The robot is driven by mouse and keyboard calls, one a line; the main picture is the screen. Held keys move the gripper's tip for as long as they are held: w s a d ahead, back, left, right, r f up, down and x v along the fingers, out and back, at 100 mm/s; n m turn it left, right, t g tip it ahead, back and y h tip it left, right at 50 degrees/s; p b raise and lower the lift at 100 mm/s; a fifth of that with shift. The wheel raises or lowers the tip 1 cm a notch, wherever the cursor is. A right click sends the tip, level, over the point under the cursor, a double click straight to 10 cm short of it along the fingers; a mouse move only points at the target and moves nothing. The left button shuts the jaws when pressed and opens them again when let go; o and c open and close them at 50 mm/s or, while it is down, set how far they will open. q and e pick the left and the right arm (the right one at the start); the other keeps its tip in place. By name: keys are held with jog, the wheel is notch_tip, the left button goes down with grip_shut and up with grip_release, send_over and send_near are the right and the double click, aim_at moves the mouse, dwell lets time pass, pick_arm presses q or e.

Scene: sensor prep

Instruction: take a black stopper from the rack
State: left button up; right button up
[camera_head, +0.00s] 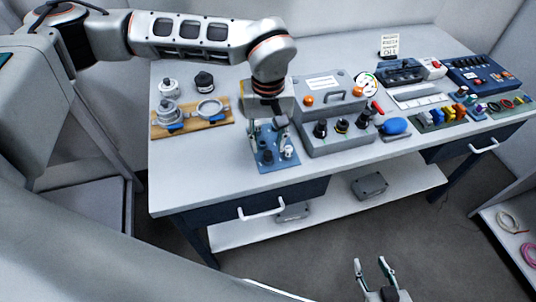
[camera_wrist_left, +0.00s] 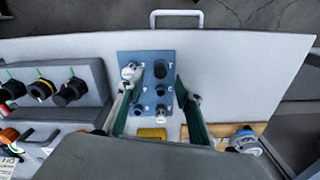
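The rack is a blue plate (camera_head: 263,163) at the table's front, below my left gripper (camera_head: 268,133). In the left wrist view the rack (camera_wrist_left: 150,60) carries a black stopper (camera_wrist_left: 160,69), another dark stopper (camera_wrist_left: 161,91) and pale stoppers, one at upper left (camera_wrist_left: 130,72) and one lower (camera_wrist_left: 161,109). My left gripper (camera_wrist_left: 159,84) is open, its two fingers at either side of the rack's middle and nothing seen between them in its grip. Its height above the stoppers is hard to tell. My right gripper (camera_head: 373,265) is open and empty, low in front of the table.
A grey box with black knobs (camera_head: 341,132) stands close to the rack's right. A wooden board (camera_head: 216,124) with metal parts lies to its left. A blue bulb (camera_head: 396,126) and more equipment fill the right side. The table's front-left (camera_head: 190,178) is clear.

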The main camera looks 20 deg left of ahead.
aim_at(268, 152)
pick_arm(q)
notch_tip(268, 152, down, 4)
jog(key=shift+r, duration=0.25)
jog(key=c, duration=0.8)
jog(key=shift+r, duration=0.2)
notch_tip(268, 152, up, 20)
jog(key=shift+f, duration=0.1)
